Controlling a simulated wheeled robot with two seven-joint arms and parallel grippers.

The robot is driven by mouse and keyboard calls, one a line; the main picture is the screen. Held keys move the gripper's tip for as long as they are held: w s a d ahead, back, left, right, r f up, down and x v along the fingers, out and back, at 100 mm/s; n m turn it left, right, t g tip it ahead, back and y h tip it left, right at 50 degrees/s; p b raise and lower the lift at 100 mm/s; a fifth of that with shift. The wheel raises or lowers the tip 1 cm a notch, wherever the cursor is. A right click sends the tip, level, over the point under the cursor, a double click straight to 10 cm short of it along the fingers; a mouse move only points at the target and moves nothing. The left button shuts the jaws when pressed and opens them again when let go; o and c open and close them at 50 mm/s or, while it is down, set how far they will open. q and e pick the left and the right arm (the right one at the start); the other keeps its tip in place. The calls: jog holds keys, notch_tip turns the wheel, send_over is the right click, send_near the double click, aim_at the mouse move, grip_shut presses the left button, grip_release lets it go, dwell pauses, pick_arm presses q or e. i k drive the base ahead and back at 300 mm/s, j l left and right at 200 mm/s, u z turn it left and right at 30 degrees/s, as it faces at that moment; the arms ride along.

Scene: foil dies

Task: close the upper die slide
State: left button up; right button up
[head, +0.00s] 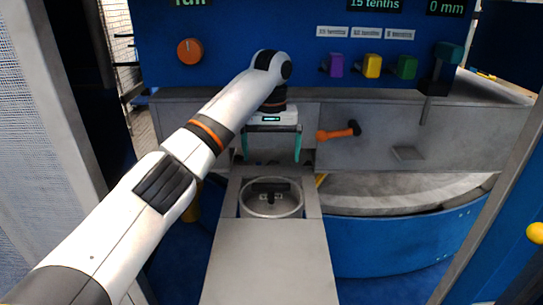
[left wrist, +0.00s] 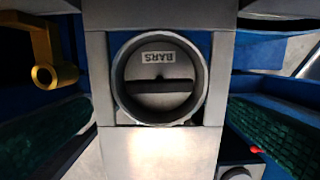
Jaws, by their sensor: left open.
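A grey slide (head: 265,262) sticks out toward me from under the machine's front. A round die with a raised rim (head: 270,197) sits in it, with a dark bar across its middle. In the left wrist view the die (left wrist: 158,102) has an upside-down label reading BARS, and the bar lies level across it. I cannot tell whether this slide is the upper one. My left gripper (head: 271,150) is open and empty, pointing down above and behind the die. Its green pads flank the slide in the left wrist view, apart from it. My right gripper is not in view.
A blue panel with an orange knob (head: 190,51) and purple, yellow and green blocks stands behind. An orange-and-black handle (head: 338,131) is right of my gripper. A large blue round tub (head: 400,235) is at right. A brass tube (left wrist: 45,72) shows left of the die.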

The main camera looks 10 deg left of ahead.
aim_at(256, 259)
jog(key=k, duration=2)
